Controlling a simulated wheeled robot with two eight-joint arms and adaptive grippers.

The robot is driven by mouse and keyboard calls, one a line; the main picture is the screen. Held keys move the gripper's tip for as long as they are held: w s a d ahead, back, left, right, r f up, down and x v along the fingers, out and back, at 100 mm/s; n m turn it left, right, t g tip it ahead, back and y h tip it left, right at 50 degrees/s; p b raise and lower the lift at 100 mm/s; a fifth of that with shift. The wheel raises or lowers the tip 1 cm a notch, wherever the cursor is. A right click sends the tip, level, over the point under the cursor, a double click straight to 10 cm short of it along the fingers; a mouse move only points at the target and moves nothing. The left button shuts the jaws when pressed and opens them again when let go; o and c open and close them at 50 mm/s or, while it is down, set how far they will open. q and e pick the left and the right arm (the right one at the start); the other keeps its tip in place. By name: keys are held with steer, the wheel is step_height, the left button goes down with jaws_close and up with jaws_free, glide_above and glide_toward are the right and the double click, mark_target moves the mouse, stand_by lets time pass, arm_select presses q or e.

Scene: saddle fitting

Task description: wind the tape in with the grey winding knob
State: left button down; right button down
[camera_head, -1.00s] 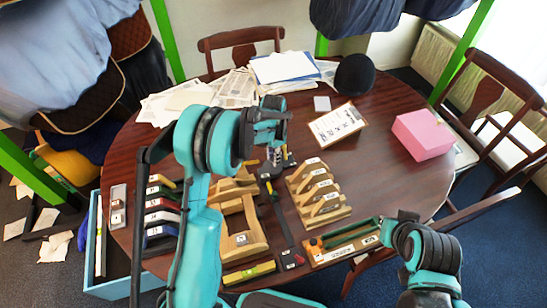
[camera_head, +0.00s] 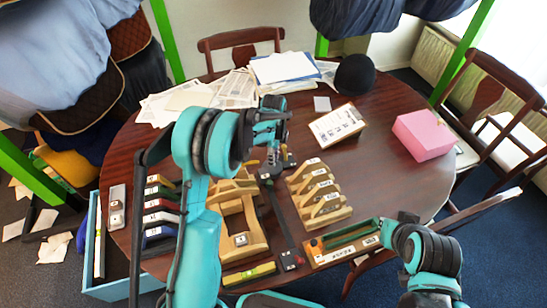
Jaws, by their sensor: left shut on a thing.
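My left gripper (camera_head: 272,158) points down over the dark tape device (camera_head: 268,175) near the middle of the table. It is shut at the device's top, where the grey winding knob sits; the fingers largely hide the knob. A dark tape strip (camera_head: 281,222) runs from the device toward the near edge and ends at a dark block with a red mark (camera_head: 290,261). My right gripper (camera_head: 384,229) is at the right end of a wooden tray with a green part; its jaws are too small and covered to read.
A wooden frame (camera_head: 256,232) stands left of the strip and a slotted wooden rack (camera_head: 322,207) stands right of it. The wooden tray (camera_head: 322,258) is at the near edge. Papers, a black hat (camera_head: 354,74) and a pink box (camera_head: 424,135) lie farther back.

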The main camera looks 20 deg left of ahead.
arm_select(q)
steer(key=shift+m, duration=0.7)
steer(key=c, duration=1.3)
jaws_free()
step_height(320, 180, up, 12)
